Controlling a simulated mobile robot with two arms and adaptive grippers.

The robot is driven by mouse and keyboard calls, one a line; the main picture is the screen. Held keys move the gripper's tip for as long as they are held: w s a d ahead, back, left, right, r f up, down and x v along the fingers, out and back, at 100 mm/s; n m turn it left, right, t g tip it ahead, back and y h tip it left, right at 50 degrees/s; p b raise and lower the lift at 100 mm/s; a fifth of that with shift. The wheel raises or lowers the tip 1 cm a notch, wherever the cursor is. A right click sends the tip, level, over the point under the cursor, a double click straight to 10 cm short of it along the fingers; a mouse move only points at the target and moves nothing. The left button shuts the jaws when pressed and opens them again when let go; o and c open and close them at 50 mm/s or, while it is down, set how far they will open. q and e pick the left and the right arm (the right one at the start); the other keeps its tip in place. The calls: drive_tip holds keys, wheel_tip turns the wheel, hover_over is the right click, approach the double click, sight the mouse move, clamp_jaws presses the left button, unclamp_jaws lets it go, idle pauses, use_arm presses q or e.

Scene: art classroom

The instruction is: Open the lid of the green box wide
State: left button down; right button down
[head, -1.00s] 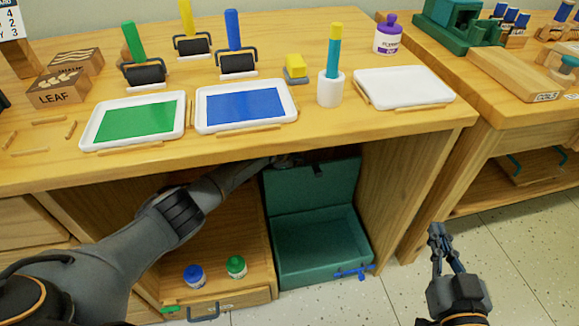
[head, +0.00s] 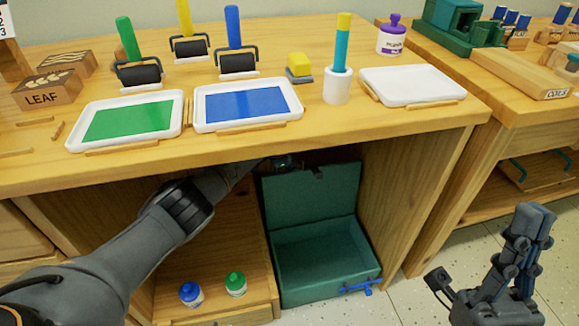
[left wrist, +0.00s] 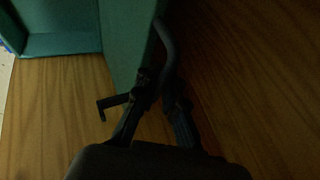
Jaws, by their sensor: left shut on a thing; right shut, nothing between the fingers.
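The green box (head: 318,262) stands in the open bay under the table. Its lid (head: 312,198) is raised to about upright at the back, and the empty-looking inside shows. A blue latch-like part (head: 358,287) is at its front right. My left gripper (head: 288,163) is at the lid's upper edge, partly hidden in the shade under the tabletop. My right gripper (head: 533,215) is shut and empty, well right of the box.
The tabletop (head: 330,130) overhangs my left gripper and the lid. The bay's right wall (head: 415,200) is close beside the box. Open floor (head: 400,300) lies at the right.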

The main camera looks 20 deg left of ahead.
use_arm(q)
drive_tip(key=shift+w+r, duration=0.15)
drive_tip(key=shift+r, duration=0.1)
drive_tip(key=c, duration=1.4)
unclamp_jaws()
drive_tip(key=shift+c, duration=0.2)
drive_tip(key=shift+f, duration=0.1)
drive_tip(key=shift+s, duration=0.2)
drive_tip(key=v, duration=1.2)
